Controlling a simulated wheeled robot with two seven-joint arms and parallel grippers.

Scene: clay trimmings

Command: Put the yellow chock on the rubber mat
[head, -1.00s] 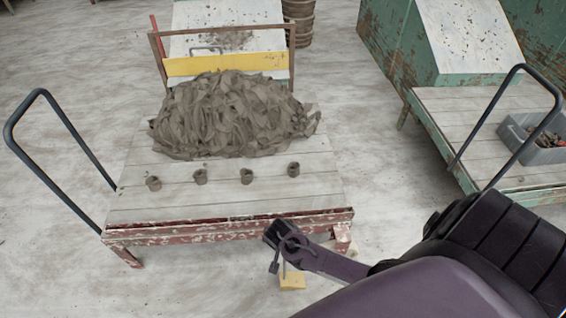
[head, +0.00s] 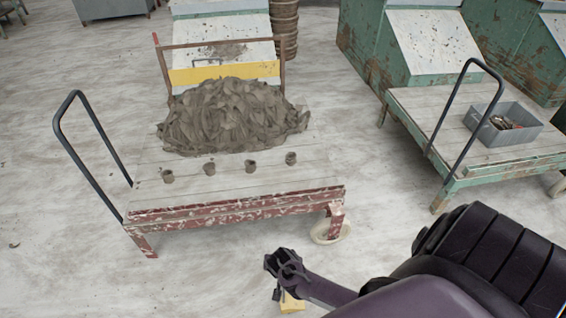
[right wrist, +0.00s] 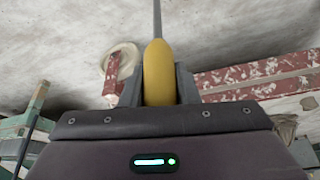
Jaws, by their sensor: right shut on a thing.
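The yellow chock (head: 291,303) shows at the bottom of the head view, just below my right gripper (head: 281,290). In the right wrist view the yellow chock (right wrist: 158,75) sits between the two grey fingers of my right gripper (right wrist: 158,88), which is shut on it. A thin grey rod or cord runs from the chock to the top edge of that view. The chock is held clear of the red trolley, over the floor side. I see no rubber mat in these frames. My left gripper is not in view.
A red-framed trolley (head: 240,208) carries a heap of clay trimmings (head: 235,118) and several small clay pieces. A green trolley (head: 420,105) with a grey bin (head: 520,137) stands at right. Pale floor (head: 70,270) is open at front left and between the trolleys.

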